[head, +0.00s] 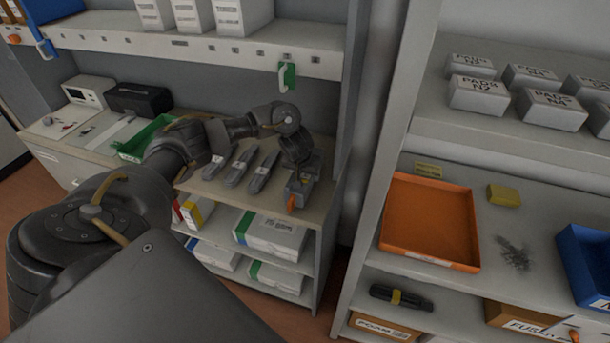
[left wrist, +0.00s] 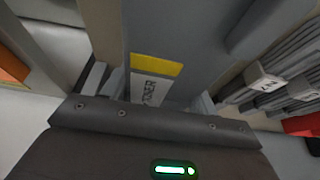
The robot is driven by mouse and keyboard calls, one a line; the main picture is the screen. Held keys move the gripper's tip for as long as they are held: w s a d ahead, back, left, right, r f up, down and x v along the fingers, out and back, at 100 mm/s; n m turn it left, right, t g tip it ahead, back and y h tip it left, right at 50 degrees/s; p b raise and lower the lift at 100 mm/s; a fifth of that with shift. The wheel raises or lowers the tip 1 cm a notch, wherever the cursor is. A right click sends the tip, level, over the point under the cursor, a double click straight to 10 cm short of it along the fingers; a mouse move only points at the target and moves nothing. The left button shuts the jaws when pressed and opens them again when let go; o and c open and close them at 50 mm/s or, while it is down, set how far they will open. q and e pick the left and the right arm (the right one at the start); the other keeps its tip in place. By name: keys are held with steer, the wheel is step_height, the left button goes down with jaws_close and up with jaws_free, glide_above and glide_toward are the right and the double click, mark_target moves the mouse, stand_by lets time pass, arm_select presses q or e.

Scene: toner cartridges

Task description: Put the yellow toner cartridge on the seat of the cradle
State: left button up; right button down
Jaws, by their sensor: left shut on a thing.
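My left gripper (head: 302,168) is over the right end of the bench, pointing down. In the left wrist view, its fingers (left wrist: 155,95) are shut on the yellow toner cartridge (left wrist: 156,65), a grey body with a yellow band and a "TONER" label. In the head view the cartridge is mostly hidden by the gripper. Right below the gripper is a grey block with an orange piece (head: 291,203), which looks like the cradle. I cannot tell whether the cartridge touches its seat. My right gripper is not in view.
Several grey cartridges (head: 238,167) lie left of the gripper on the bench (head: 215,190). A green tray (head: 140,143) is further left. A rack on the right holds an orange tray (head: 430,222), a blue bin (head: 585,265) and a dark cylinder with a yellow band (head: 400,297).

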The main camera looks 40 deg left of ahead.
arm_select(q)
steer(key=shift+w+f, duration=0.1)
steer(key=shift+f, duration=0.4)
steer(key=shift+f, duration=0.1)
steer(key=o, duration=1.4)
steer(key=v, duration=0.5)
steer(key=shift+r, duration=0.25)
steer(key=p+v, duration=0.3)
steer(key=v, duration=0.3)
steer(key=shift+s+r, duration=0.3)
